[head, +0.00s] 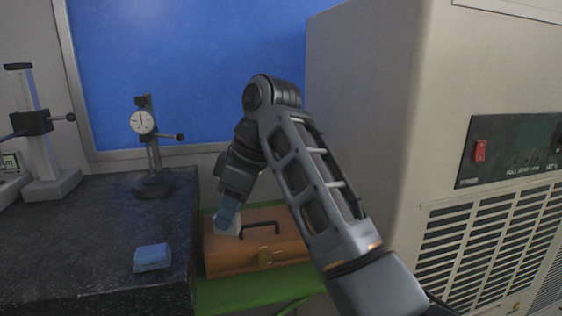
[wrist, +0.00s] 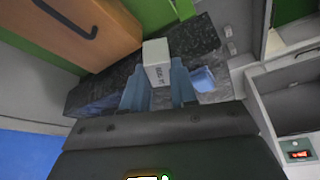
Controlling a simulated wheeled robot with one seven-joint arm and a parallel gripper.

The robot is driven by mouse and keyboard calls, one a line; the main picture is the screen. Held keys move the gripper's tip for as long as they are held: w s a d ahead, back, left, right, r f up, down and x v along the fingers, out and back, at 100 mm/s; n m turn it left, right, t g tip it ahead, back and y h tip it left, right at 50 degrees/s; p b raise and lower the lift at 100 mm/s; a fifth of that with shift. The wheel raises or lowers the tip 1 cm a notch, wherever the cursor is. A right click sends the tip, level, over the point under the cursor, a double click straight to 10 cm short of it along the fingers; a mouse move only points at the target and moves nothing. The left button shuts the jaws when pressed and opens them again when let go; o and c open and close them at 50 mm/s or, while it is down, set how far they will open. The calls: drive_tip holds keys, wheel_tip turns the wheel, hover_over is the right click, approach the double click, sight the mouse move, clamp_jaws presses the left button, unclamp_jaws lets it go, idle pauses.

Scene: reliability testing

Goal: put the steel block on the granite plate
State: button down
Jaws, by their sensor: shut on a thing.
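A dial gauge stand (head: 154,187) and a height gauge (head: 50,187) stand farther back. The wooden case (head: 252,262) sits on a green surface (head: 245,293). A large beige machine (head: 375,110) stands right. The plate's middle is clear.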

drive_tip(key=shift+s+d+f, duration=0.15)
drive_tip(key=shift+s+d, duration=0.05)
drive_tip(key=shift+s, duration=0.2)
drive_tip(key=shift+d+f+m, duration=0.3)
drive_tip(key=shift+d+f, duration=0.2)
drive_tip(key=shift+f, duration=0.15)
drive_tip(key=shift+s+d+f, duration=0.15)
drive_tip(key=shift+s+d, duration=0.05)
drive_tip(key=shift+s, duration=0.05)
drive_tip(key=s+d+f+m+t+h, duration=0.1)
drive_tip(key=s+d+f+m, duration=0.3)
drive_tip(key=d+f, duration=0.5)
drive_tip(key=s+d+f+m+t+h+b, duration=0.1)
drive_tip(key=s+d+f+m, duration=0.4)
drive_tip(key=d+f, duration=0.5)
drive_tip(key=s+d+f+m+t+h, duration=0.2)
drive_tip(key=s+d+f+m, duration=0.3)
drive_tip(key=d+f, duration=0.5)
wheel_tip(320, 180, down, 6)
drive_tip(key=shift+s+f+m+h+b, duration=0.15)
drive_tip(key=shift+f+m+h+b, duration=0.15)
drive_tip(key=shift+m, duration=0.6)
drive_tip(key=shift+d, duration=0.1)
